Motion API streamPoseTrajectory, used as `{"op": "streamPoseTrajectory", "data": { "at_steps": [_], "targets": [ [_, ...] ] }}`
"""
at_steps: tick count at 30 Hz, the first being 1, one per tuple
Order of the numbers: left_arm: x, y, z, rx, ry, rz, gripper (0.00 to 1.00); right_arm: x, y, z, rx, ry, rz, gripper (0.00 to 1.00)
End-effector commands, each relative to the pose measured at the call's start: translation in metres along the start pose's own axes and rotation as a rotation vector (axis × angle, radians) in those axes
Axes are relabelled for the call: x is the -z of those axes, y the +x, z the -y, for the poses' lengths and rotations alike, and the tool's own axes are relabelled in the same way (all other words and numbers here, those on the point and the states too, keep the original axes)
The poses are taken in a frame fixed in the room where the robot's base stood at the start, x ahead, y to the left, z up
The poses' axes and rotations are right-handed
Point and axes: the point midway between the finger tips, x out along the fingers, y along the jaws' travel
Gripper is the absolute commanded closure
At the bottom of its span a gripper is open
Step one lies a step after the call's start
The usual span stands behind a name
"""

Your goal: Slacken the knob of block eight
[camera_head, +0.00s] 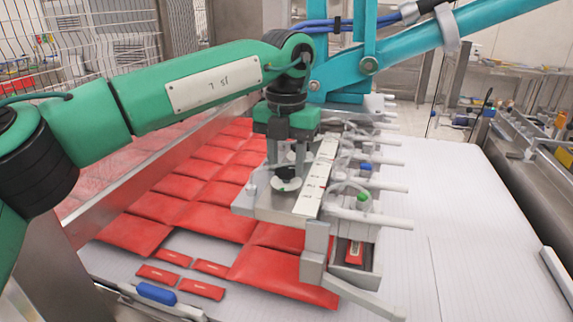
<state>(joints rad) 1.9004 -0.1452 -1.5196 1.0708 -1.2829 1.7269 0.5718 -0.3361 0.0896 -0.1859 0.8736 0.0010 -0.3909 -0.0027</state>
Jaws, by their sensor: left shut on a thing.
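The vacuum picker's grey frame (262,208) hangs over red packs, with a white numbered scale strip (317,180) along it. My left gripper (287,166) points down at the frame, left of the strip. Its fingers are shut on a dark knob (285,175) above a round pale base. The fingers partly hide the knob. The block numbers are too small to read, so I cannot tell which block this knob belongs to. My right gripper is out of view.
Red packs (215,220) cover the belt's left side. Small red packs (201,289) lie at the front. A teal machine arm (400,55) with blue hoses rises behind my left wrist. Clear tubes and white rods (375,218) stick out right. The belt's right side (450,220) is bare.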

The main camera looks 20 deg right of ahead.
Motion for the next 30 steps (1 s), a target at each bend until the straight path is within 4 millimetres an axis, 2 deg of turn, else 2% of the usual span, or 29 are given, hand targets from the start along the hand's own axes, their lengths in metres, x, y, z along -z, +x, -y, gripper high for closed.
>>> {"op": "streamPoseTrajectory", "data": {
  "at_steps": [7,27,28,30],
  "targets": [
    [-0.0006,-0.0014,-0.0007,0.001,-0.12,0.005,0.86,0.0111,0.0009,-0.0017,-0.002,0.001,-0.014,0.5],
    [-0.0006,-0.0024,-0.0009,0.001,-0.175,0.004,0.86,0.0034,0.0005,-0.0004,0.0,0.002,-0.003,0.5],
    [-0.0006,-0.0024,-0.0009,0.0,-0.175,0.005,0.57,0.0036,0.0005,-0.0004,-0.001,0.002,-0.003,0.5],
    [-0.0005,-0.0022,-0.0008,0.0,-0.174,0.004,0.43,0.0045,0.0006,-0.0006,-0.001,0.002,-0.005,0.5]
  ]
}}
